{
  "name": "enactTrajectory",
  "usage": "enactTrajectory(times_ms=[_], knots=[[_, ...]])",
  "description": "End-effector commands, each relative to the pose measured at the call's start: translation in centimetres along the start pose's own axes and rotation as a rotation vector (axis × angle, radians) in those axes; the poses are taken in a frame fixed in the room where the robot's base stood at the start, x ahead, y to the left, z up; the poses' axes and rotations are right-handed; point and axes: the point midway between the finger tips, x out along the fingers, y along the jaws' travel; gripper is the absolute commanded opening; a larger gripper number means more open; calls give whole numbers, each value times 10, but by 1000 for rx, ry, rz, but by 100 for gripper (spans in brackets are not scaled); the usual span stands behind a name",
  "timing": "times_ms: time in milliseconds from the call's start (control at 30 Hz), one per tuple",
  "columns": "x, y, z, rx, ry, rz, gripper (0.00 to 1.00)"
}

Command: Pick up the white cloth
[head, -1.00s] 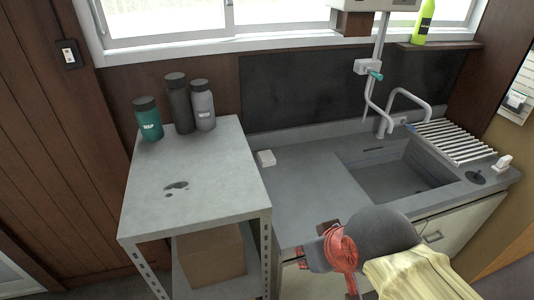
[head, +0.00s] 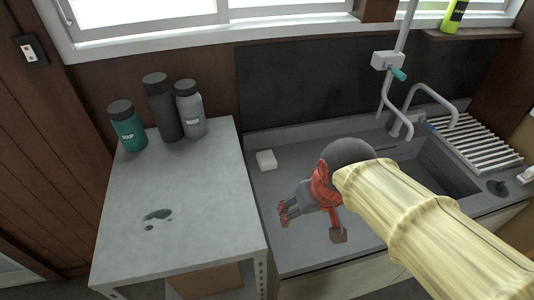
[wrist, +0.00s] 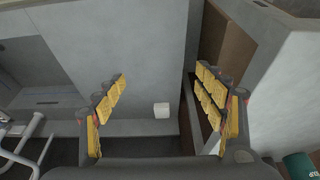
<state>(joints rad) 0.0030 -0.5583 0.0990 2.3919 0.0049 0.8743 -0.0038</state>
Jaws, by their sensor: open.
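The white cloth (head: 266,160) is a small folded white block on the grey counter, near the back wall and close to the metal table's right edge. My gripper (head: 308,222) is over the counter, in front of the cloth and to its right, with its fingers spread and empty. In the wrist view the cloth (wrist: 161,110) shows between the two open fingers (wrist: 160,85), apart from both. All of the cloth's top is in sight.
A grey metal table (head: 190,215) stands at the left with several bottles (head: 163,108) at its back and a dark wet patch. The sink (head: 440,165), tap (head: 408,115) and drying rack (head: 475,142) lie to the right. The counter around the cloth is clear.

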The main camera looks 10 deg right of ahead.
Motion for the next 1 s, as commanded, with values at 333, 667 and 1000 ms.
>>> enactTrajectory(times_ms=[333, 667, 1000], knots=[[24, 0, -48, 0, -96, -5, 70], [100, -1, -132, -6, -166, -14, 70], [212, 0, -234, -27, -76, -21, 70]])
